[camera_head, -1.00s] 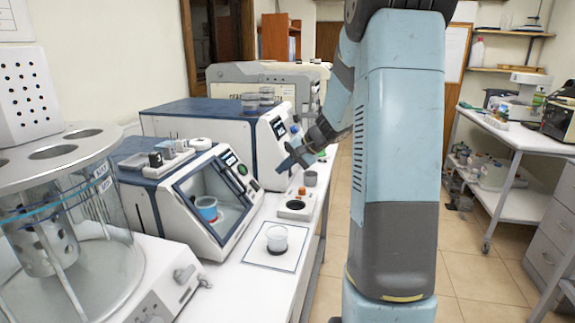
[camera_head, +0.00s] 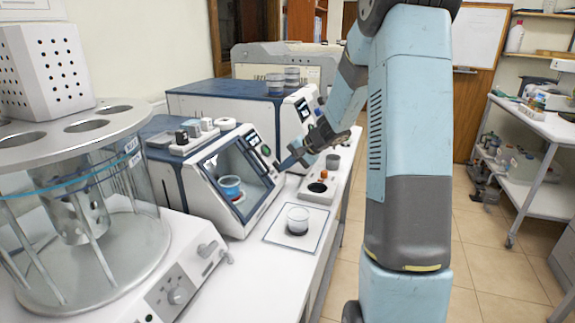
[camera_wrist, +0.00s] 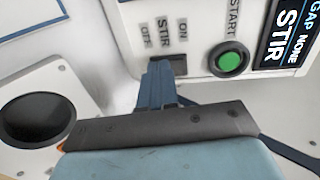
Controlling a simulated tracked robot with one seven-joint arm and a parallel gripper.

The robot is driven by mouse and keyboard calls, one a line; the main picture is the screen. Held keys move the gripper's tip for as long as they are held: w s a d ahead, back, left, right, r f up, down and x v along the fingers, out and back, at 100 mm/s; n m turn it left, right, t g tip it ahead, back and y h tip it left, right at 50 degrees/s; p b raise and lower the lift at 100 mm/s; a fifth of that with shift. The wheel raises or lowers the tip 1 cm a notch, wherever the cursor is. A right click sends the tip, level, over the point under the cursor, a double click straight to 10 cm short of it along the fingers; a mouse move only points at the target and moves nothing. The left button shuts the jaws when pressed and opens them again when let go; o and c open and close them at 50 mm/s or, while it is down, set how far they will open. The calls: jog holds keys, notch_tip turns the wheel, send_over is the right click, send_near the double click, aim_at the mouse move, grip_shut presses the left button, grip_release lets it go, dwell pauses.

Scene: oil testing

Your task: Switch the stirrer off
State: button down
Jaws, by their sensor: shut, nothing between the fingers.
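The white and dark blue machine (camera_head: 190,172) stands on the bench with a blue beaker (camera_head: 230,187) in its open-fronted chamber. In the wrist view, its panel has a STIR label (camera_wrist: 163,39) with ON and OFF marks, and a dark switch (camera_wrist: 180,62) beside them. The fingers partly hide the switch, so I cannot tell its position. My gripper (camera_wrist: 158,72) is shut and empty, its tips at or just short of the switch. In the head view, my gripper (camera_head: 283,163) is at the panel's right edge.
A green START button (camera_wrist: 229,60) and a display (camera_wrist: 286,45) reading GAP NONE STIR sit right of the switch. A small device with a round dark well (camera_head: 318,187) and a cup (camera_head: 298,220) on a mat are close by. A glass bath (camera_head: 75,215) stands at left.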

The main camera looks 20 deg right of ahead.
jog(key=shift+a+f, duration=0.2)
jog(key=shift+f, duration=0.2)
jog(key=shift+a+r, duration=0.1)
